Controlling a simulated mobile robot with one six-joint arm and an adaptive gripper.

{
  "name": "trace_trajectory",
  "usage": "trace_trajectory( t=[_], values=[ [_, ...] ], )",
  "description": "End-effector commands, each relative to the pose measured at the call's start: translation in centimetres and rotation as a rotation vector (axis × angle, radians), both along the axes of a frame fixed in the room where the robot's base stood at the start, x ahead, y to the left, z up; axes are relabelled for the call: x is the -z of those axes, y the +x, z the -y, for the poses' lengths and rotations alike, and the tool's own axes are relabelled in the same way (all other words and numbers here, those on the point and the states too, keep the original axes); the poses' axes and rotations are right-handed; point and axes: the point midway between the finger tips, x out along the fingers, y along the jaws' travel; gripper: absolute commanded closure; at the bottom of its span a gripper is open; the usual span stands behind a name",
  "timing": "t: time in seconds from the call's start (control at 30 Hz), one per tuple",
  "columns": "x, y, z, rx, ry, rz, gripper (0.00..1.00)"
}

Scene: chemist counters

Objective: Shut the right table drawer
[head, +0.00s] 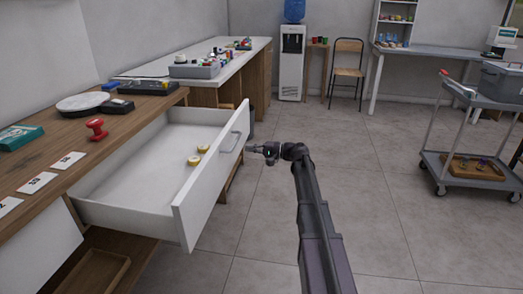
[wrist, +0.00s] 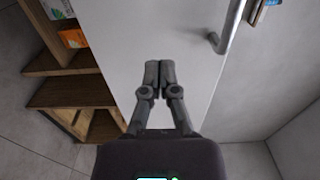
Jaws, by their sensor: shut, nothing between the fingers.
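The white right table drawer (head: 128,195) is pulled far out of the wooden counter (head: 60,150). My gripper (head: 251,148) is just outside the front panel, to the right of the handle in the head view. In the wrist view my gripper (wrist: 160,66) has its fingers together and empty, pointing at the panel. I cannot tell if the tips touch it.
A red stamp (head: 97,128), number cards (head: 37,182) and a dish (head: 82,102) sit on the counter top. Open wooden shelves (wrist: 75,90) are below the drawer. The tiled floor on the right is clear up to a grey cart (head: 470,165).

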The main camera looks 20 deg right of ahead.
Motion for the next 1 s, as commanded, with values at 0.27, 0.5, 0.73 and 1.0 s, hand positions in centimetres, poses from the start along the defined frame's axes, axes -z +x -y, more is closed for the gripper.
trace_trajectory(
  t=[0.27,0.5,0.73,1.0],
  values=[
    [0.0,1.8,-3.1,-0.002,0.000,0.000,1.00],
    [0.0,2.4,-4.1,0.000,0.000,0.000,1.00],
    [0.0,2.4,-4.2,0.000,0.000,0.000,1.00],
    [0.0,2.5,-4.2,0.001,0.000,0.000,1.00]
  ],
)
